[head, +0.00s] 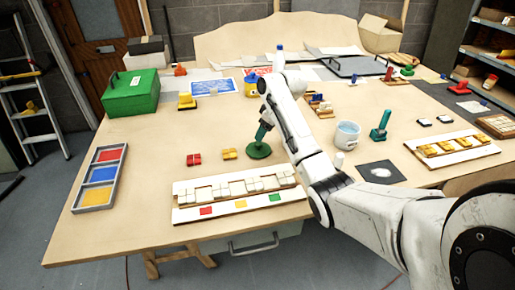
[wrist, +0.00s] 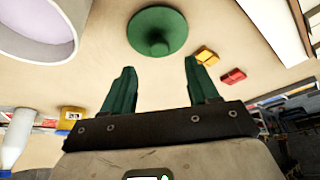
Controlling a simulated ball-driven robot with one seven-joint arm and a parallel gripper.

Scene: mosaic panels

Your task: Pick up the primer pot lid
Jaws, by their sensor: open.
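A green round lid with a small knob (head: 259,152), which I take to be the primer pot lid, lies flat on the table near the middle. In the wrist view the lid (wrist: 157,20) is at the top centre, just beyond my fingertips. My gripper (head: 263,132) is just above the lid in the head view, pointing down. In the wrist view my gripper (wrist: 160,68) has its two green fingers spread wide with nothing between them. The knob lies roughly in line with the gap. The fingers partly hide the lid's far side in the head view.
Yellow tiles (head: 229,154) and red tiles (head: 194,159) lie left of the lid. A mosaic panel with white tiles (head: 180,201) lies in front. A bucket (head: 347,138) stands to the right.

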